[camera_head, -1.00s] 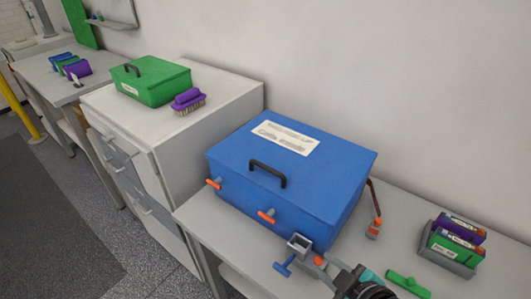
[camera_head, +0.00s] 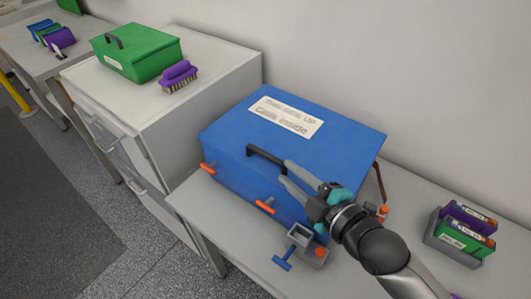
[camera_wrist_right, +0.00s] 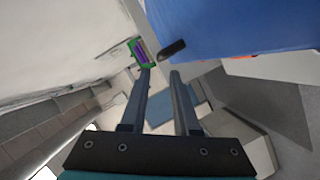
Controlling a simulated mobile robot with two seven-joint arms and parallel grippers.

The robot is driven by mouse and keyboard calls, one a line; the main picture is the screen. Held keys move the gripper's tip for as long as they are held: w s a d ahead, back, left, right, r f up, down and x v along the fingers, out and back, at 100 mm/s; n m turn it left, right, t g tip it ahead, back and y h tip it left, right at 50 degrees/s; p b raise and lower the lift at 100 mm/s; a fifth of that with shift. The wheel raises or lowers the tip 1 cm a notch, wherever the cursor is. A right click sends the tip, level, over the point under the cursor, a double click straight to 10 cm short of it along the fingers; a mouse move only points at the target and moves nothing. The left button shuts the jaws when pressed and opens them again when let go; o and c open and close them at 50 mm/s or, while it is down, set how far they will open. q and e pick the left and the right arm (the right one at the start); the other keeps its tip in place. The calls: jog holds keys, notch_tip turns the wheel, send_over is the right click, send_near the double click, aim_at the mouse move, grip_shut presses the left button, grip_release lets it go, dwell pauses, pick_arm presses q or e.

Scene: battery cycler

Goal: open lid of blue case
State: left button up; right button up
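The blue case (camera_head: 330,130) stands on the grey table with its lid shut and a white label on top. Its black handle (camera_head: 265,156) is on the lid's front edge. My right gripper (camera_head: 283,172) is open at the handle's right end. In the right wrist view, the handle (camera_wrist_right: 172,48) shows just beyond the open fingertips (camera_wrist_right: 161,72). I cannot tell whether it lies between them. Orange-tipped latches (camera_head: 208,168) (camera_head: 265,206) are on the case's front. My right arm hides part of the case's right front. My left gripper is not in view.
A grey clamp-like fixture (camera_head: 300,240) with a blue handle sits at the table's front edge, close to my right arm. A holder with purple and green boxes (camera_head: 466,228) is at right. A green case (camera_head: 150,55) and purple brush (camera_head: 178,75) are on the cabinet at left.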

aim_at(271, 159)
jog(key=x, duration=0.9)
jog(key=shift+w+a+f+b, duration=0.1)
jog(key=shift+w+a+b, duration=0.1)
jog(key=shift+b, duration=0.2)
jog(key=shift+d, duration=0.1)
jog(key=shift+c, duration=0.4)
grip_shut()
dwell(0.4)
